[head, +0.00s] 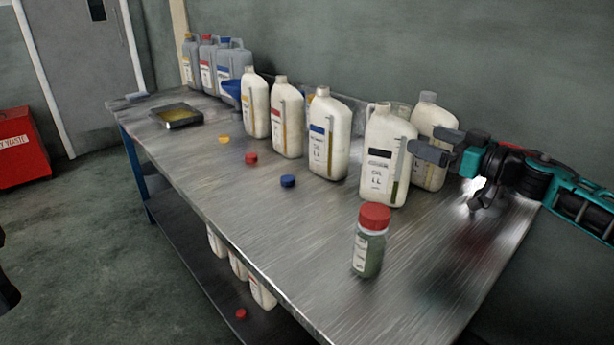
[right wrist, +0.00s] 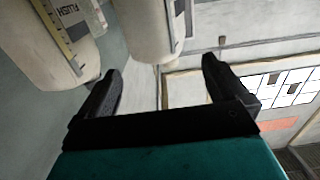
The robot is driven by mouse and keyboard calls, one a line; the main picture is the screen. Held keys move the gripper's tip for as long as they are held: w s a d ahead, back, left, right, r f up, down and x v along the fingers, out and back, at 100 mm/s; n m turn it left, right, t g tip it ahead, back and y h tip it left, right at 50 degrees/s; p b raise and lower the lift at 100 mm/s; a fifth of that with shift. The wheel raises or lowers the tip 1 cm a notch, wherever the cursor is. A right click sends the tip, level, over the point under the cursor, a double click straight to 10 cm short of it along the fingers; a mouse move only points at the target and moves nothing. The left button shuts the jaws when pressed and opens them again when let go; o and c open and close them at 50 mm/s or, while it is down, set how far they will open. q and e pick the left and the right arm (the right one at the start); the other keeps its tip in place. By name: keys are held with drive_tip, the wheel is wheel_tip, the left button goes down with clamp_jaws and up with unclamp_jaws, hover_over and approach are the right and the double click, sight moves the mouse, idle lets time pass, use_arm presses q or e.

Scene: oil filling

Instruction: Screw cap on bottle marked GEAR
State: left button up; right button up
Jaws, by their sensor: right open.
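Several white bottles stand in a row on the metal table, with yellow (head: 255,105), red (head: 287,120), blue (head: 328,140) and black (head: 385,160) labels. Their necks look uncapped. I cannot read which is marked GEAR. Loose caps lie in front: yellow (head: 223,139), red (head: 251,158) and blue (head: 288,181). My right gripper (head: 424,143) is open and empty, beside the black-label bottle and in front of another white bottle (head: 428,115) behind it. In the right wrist view a bottle reading FLUSH (right wrist: 70,45) is near its fingers (right wrist: 161,68).
A small green jar with a red lid (head: 370,240) stands at the front of the table (head: 300,245). Grey jugs (head: 208,65), a blue funnel (head: 231,89) and a tray (head: 177,117) are at the far end. More bottles (head: 262,292) and a red cap (head: 241,313) are below.

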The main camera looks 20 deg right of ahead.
sight(409, 169)
wheel_tip(409, 169, down, 9)
drive_tip(key=b, duration=0.4)
drive_tip(key=shift+w+a+r, duration=0.15)
drive_tip(key=shift+w+r, duration=0.25)
drive_tip(key=shift+r, duration=0.1)
use_arm(q)
drive_tip(key=shift+f, duration=2.2)
use_arm(e)
drive_tip(key=shift+w+a, duration=0.15)
drive_tip(key=shift+w, duration=0.4)
drive_tip(key=shift+b+x, duration=0.6)
drive_tip(key=shift+x, duration=2.15)
use_arm(q)
drive_tip(key=shift+f, duration=0.6)
use_arm(e)
drive_tip(key=shift+c, duration=0.2)
